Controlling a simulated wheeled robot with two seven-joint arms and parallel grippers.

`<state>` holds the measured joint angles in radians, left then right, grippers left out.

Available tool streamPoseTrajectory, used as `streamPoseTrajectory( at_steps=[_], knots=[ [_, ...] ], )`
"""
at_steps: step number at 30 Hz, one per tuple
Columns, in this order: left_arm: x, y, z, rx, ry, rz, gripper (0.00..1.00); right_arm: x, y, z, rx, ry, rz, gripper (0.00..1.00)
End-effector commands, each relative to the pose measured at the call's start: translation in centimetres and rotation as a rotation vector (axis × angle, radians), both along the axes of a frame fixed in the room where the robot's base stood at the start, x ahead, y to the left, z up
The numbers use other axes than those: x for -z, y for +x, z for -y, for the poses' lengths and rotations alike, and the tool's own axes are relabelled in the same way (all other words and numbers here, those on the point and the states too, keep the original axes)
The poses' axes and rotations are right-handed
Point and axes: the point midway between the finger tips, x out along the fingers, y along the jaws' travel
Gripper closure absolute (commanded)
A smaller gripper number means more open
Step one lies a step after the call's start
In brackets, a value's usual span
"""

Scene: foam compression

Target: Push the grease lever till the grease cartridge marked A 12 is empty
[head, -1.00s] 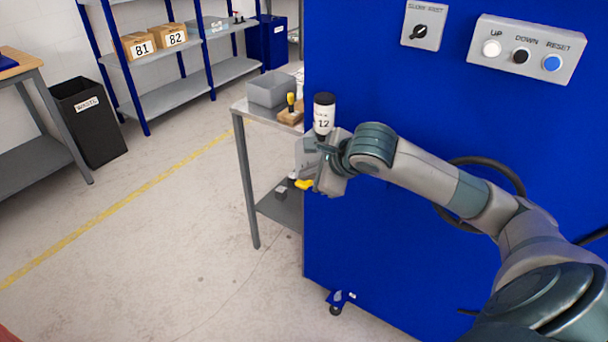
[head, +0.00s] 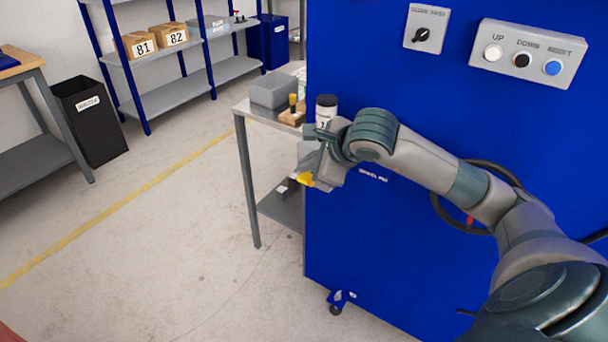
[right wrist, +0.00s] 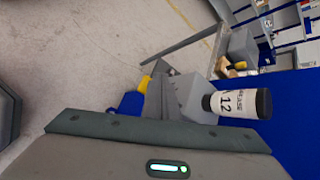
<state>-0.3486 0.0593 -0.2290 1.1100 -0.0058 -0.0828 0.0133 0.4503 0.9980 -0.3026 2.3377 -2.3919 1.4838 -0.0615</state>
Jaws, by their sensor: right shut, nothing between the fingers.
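The grease cartridge (head: 327,103) is a white cylinder with a dark cap, at the left edge of the blue machine. In the right wrist view the cartridge (right wrist: 238,104) lies sideways in the picture, its label reading GREASE and 12. It sits on a light grey block (right wrist: 190,95). A yellow piece (head: 305,179), perhaps the lever's end, shows beside my right gripper (head: 318,168) and also in the wrist view (right wrist: 147,83). My right gripper is shut and empty, in front of the cartridge's lower part. I cannot tell whether it touches the lever. My left gripper is not in view.
The blue machine (head: 400,240) fills the right side, with a button panel (head: 528,54) and a rotary switch (head: 426,28). A grey side table (head: 247,107) with a grey bin (head: 272,89) stands behind the gripper.

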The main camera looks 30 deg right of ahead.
Motion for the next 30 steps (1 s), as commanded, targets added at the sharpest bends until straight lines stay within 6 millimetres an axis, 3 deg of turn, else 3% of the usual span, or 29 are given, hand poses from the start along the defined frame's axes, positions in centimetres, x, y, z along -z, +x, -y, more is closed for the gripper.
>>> streamPoseTrajectory(
  at_steps=[14,30],
  knots=[
    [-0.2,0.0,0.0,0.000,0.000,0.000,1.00,-0.5,0.1,0.2,0.003,-0.003,0.002,1.00],
    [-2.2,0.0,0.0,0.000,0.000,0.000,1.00,-4.7,0.0,0.1,0.001,-0.002,0.003,1.00]
  ],
)
